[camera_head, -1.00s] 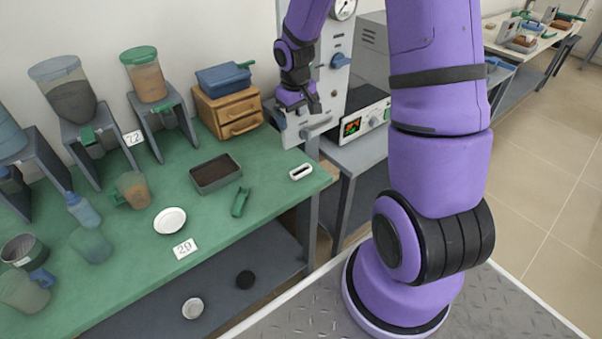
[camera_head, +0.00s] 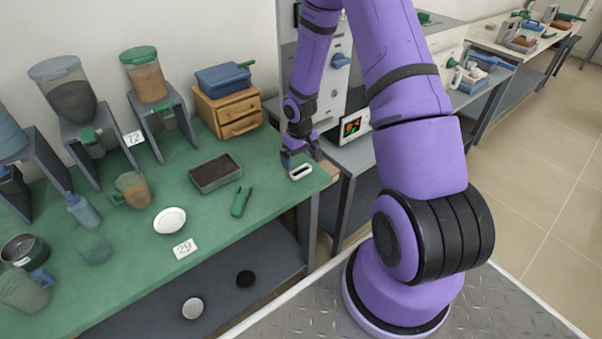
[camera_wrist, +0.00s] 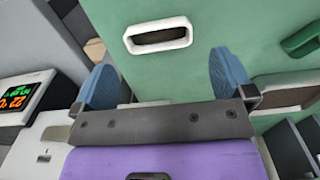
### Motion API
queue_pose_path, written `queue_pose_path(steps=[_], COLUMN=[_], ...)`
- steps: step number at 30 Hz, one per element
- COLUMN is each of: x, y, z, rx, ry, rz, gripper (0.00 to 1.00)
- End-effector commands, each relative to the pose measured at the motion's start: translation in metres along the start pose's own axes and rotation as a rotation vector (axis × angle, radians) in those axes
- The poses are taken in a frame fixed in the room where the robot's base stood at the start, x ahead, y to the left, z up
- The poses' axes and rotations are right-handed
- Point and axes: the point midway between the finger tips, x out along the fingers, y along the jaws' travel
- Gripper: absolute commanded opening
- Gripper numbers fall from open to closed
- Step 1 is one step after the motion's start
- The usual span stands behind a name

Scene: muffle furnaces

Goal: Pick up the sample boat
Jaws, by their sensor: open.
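The sample boat is the small white oblong dish (camera_head: 300,172) with a dark hollow. It lies on the green table (camera_head: 262,190) near its right end. In the wrist view the boat (camera_wrist: 159,36) shows at the top, ahead of the fingers and roughly between them. My gripper (camera_head: 301,160) is just above and behind the boat in the head view. Its two blue fingertips stand wide apart in the wrist view (camera_wrist: 166,78), with nothing between them. Whether a finger touches the table cannot be told.
A green-handled tool (camera_head: 241,202) and a dark-filled tray (camera_head: 215,173) lie left of the boat. A wooden drawer box (camera_head: 228,112) stands behind. A furnace with a lit display (camera_head: 353,126) is to the right. The table around the boat is clear.

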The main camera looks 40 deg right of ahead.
Motion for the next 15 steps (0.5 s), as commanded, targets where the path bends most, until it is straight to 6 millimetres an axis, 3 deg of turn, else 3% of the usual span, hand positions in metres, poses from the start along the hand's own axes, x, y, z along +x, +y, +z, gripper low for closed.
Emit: queue_pose_path(steps=[15], x=[0.050], y=[0.002], z=[-0.003], rx=[0.000], ry=[0.000], rz=[0.002], gripper=[1.00])
